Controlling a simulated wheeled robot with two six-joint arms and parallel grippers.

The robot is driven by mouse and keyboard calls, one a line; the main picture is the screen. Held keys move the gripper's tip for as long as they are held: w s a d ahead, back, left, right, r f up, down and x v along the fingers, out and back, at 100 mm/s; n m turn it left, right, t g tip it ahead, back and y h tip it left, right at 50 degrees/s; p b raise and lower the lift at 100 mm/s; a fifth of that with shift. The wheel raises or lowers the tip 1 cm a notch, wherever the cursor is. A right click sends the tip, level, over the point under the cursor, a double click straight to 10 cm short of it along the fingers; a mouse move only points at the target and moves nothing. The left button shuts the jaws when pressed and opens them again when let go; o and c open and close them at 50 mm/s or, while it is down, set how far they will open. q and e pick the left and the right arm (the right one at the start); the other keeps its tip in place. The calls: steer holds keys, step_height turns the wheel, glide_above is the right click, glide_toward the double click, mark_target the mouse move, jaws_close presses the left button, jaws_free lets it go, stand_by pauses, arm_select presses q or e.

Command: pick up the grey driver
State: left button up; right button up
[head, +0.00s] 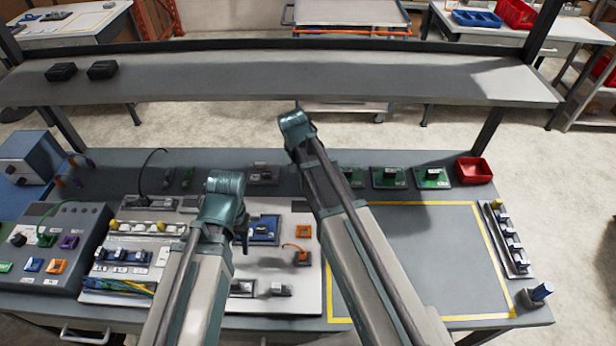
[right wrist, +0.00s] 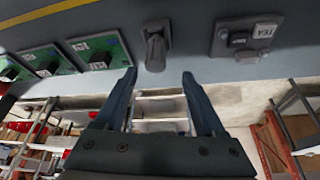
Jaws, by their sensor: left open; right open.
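In the right wrist view, a dark grey upright piece that looks like the grey driver (right wrist: 155,50) stands on a small grey base. It lies beyond and between the fingertips of my right gripper (right wrist: 160,78), which is open and empty, with a gap to the piece. In the head view my right arm hides this piece and the right gripper. My left gripper (head: 242,232) shows partly behind its own arm in the head view, above the white board, open, with no held thing visible.
A grey module (right wrist: 245,38) marked TEA and several green boards (right wrist: 95,50) flank the piece. The back shelf (head: 300,75) runs above the bench. The yellow-framed area (head: 440,260) is clear.

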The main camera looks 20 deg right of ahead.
arm_select(q)
steer(key=shift+f+b, duration=2.5)
arm_select(e)
steer(key=shift+s+d+x, duration=0.1)
steer(key=shift+s+x, duration=0.05)
steer(key=shift+x, duration=1.15)
steer(key=shift+s+d+x, duration=0.1)
steer(key=shift+s+x, duration=0.05)
steer(key=shift+x, duration=1.15)
arm_select(q)
steer(key=shift+r, duration=0.15)
arm_select(e)
steer(key=shift+c, duration=0.4)
jaws_close()
